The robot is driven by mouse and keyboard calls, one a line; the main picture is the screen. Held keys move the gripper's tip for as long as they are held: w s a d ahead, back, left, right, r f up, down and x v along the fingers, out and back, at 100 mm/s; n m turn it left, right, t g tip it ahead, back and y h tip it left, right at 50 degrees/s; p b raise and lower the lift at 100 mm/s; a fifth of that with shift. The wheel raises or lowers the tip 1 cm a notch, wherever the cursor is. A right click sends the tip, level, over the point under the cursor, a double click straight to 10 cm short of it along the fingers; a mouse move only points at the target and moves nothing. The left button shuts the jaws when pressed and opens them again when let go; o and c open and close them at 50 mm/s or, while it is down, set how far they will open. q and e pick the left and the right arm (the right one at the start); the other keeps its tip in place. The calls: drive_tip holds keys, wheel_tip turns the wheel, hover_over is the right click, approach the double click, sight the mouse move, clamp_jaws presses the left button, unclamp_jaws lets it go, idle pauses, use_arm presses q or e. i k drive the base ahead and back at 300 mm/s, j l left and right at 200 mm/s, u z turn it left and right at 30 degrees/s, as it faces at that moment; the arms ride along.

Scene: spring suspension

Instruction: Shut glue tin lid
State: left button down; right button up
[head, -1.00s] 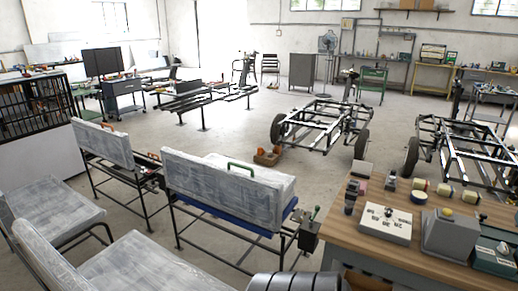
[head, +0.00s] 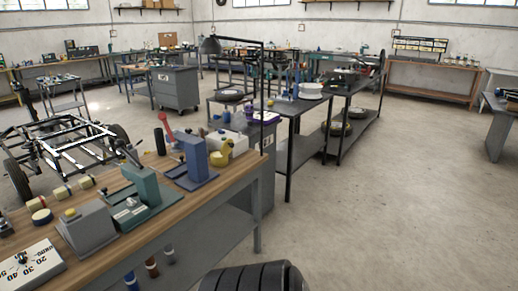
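I cannot make out a glue tin or its lid for certain in the head view. A few small cans stand low under the near wooden-topped workbench (head: 225,170). They include a brown-red can (head: 152,266) and a dark one (head: 169,253), and they are too small to identify. Neither of my grippers shows in the head view. A dark ribbed part of my own body shows at the bottom edge.
A dark table (head: 300,108) stands beyond. A wheeled chassis frame (head: 75,145) is at left. The floor at right is clear.

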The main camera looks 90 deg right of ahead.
sight(228, 145)
drive_tip(key=z, duration=2.4)
